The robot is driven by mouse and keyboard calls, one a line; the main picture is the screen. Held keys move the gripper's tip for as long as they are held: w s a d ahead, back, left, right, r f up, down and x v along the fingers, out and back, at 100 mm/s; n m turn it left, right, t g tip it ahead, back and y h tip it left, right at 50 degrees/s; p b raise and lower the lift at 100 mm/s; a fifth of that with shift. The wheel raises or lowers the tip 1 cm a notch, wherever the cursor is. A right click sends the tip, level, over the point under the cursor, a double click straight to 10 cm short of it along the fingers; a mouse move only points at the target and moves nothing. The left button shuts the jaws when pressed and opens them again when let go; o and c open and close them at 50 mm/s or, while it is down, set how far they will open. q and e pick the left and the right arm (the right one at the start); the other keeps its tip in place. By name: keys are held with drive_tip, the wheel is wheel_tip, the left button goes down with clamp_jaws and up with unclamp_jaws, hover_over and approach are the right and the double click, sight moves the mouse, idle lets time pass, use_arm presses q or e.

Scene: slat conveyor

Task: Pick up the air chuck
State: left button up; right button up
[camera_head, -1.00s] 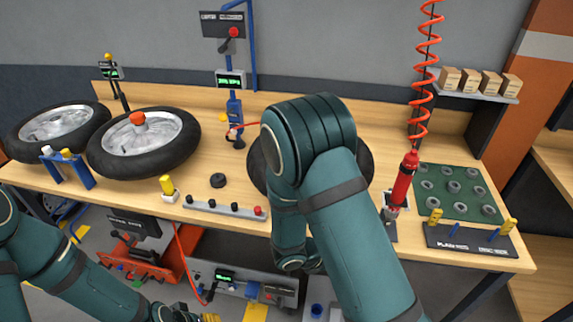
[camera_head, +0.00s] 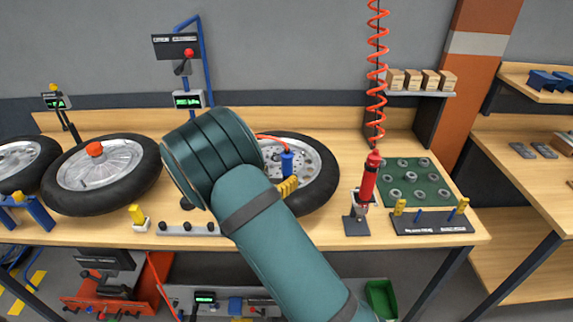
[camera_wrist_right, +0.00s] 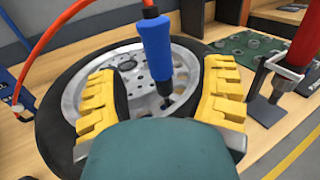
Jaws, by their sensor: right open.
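The air chuck (camera_head: 288,163) has a blue grip and an orange hose at its top. It stands nearly upright over a spoked wheel (camera_head: 323,165), partly behind my right arm in the head view. In the right wrist view the air chuck (camera_wrist_right: 155,50) shows between the yellow fingers of my right gripper (camera_wrist_right: 160,70), its dark tip down at the wheel. The fingers are open, with gaps to both sides of the grip. In the head view only a bit of yellow finger (camera_head: 288,187) shows. My left gripper is out of view.
A red tool (camera_head: 369,180) stands upright on a holder right of the wheel, below a coiled red hose (camera_head: 376,75). A green mat (camera_head: 425,193) with rings lies beyond it. Another tyred wheel (camera_head: 70,205) lies at left. A gauge stand (camera_head: 188,99) rises behind my arm.

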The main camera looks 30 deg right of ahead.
sight(285, 165)
drive_tip(key=shift+r+p+x, duration=0.15)
drive_tip(key=shift+p+x, duration=0.05)
drive_tip(key=shift+x, duration=1.3)
drive_tip(key=shift+r+p+x, duration=0.1)
drive_tip(key=shift+p+x, duration=0.05)
drive_tip(key=shift+x, duration=1.4)
drive_tip(key=shift+w+a, duration=0.1)
clamp_jaws()
